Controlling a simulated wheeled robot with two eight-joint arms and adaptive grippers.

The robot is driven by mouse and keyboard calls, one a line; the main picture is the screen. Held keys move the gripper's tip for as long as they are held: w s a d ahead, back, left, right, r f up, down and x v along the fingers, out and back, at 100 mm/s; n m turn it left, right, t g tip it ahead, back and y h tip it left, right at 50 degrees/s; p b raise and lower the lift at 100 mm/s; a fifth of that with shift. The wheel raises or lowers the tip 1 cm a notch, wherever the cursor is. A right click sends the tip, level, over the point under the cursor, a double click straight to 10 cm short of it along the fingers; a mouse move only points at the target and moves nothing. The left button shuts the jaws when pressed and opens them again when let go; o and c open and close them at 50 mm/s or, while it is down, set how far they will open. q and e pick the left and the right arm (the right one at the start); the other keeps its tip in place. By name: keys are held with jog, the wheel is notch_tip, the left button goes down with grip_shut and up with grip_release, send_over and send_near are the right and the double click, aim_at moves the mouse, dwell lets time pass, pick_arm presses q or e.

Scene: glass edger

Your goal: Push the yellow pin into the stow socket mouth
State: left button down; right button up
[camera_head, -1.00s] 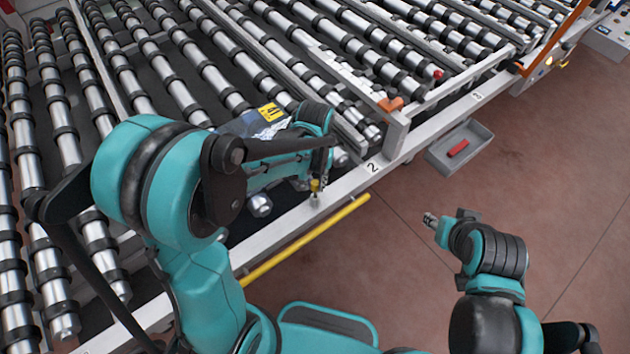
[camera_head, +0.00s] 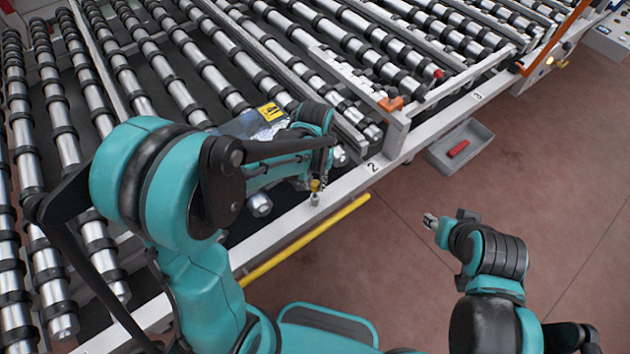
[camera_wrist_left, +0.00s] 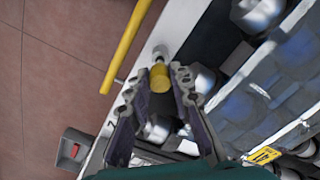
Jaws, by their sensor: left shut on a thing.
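The yellow pin (camera_head: 315,185) stands about upright at the front rail of the roller table, just left of the number 2. It also shows in the left wrist view (camera_wrist_left: 160,78) between the two fingers. My left gripper (camera_wrist_left: 158,92) is shut on the pin. The grey stow socket (camera_head: 315,199) sits on the rail directly below the pin and also shows at the pin's far end in the left wrist view (camera_wrist_left: 160,52). I cannot tell how deep the pin sits in it. My right gripper (camera_head: 430,220) hangs over the floor, away from the pin.
A yellow bar (camera_head: 305,240) runs along the front below the rail (camera_head: 275,236). A grey tray (camera_head: 470,137) with a red object (camera_head: 458,148) is at the right. A glass-like sheet with a yellow label (camera_head: 270,112) lies behind my left gripper.

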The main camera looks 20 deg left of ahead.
aim_at(315, 190)
pick_arm(q)
jog(key=shift+f+b, duration=1.75)
jog(key=shift+f, duration=0.3)
jog(key=c, duration=1.3)
grip_release()
jog(key=shift+r, duration=0.1)
notch_tip(315, 190, up, 12)
jog(key=shift+f, duration=0.1)
jog(key=s+a+f+t+b, duration=0.1)
jog(key=s+t, duration=0.1)
jog(key=s, duration=0.1)
jog(key=s+a+f+t+b, duration=0.2)
jog(key=s, duration=0.1)
jog(key=s+a+f+m+t+b, duration=0.1)
jog(key=s+t+b, duration=0.1)
jog(key=s+t, duration=0.1)
jog(key=shift+s+a+f, duration=0.35)
jog(key=shift+s, duration=0.25)
